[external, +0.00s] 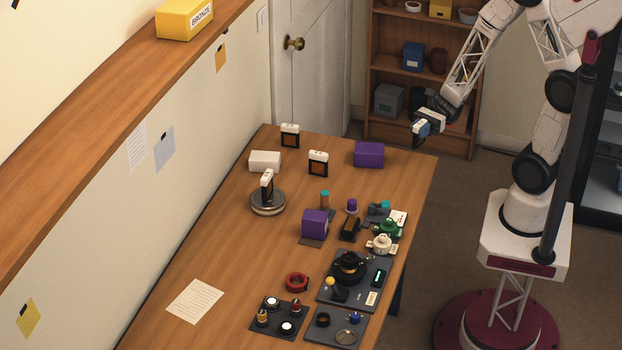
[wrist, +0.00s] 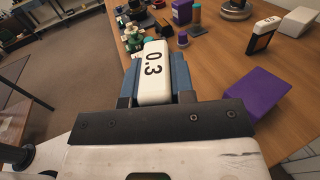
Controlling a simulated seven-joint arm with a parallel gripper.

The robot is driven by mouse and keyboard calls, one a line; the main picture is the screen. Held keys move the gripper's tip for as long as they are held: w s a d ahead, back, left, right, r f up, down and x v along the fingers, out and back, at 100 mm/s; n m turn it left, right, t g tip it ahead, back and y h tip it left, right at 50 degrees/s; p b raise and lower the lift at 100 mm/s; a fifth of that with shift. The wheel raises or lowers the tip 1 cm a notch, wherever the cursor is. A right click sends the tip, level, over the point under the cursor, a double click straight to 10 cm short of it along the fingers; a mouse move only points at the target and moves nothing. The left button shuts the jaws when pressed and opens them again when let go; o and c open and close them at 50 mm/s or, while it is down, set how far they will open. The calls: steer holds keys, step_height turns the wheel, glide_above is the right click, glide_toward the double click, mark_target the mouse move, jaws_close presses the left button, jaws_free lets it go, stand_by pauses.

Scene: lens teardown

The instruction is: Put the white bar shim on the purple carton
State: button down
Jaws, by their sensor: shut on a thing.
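My gripper (wrist: 156,80) is shut on a white bar shim (wrist: 154,64) marked 0.3, its bluish fingers on either side of it. In the external view my gripper (external: 424,130) is raised in the air, up and to the right of the purple carton. The purple carton (external: 369,154) lies near the far right corner of the wooden table, with nothing on top. It also shows in the wrist view (wrist: 256,107), to the right of my gripper and apart from it. Another purple block (external: 315,223) stands mid-table.
Dark pieces with white tops (external: 318,163) and a white box (external: 265,160) stand left of the carton. Another such piece stands on a round silver base (external: 268,203). Small parts and dark trays (external: 335,325) crowd the near end. A shelf (external: 378,60) stands behind.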

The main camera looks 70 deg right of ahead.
steer(key=shift+w+d+r+t, duration=0.2)
steer(key=shift+w+d+t, duration=0.05)
steer(key=shift+t, duration=0.05)
steer(key=shift+w, duration=0.1)
glide_above(369, 148)
steer(key=shift+f, duration=0.75)
steer(key=shift+f, duration=1.75)
steer(key=shift+f, duration=0.15)
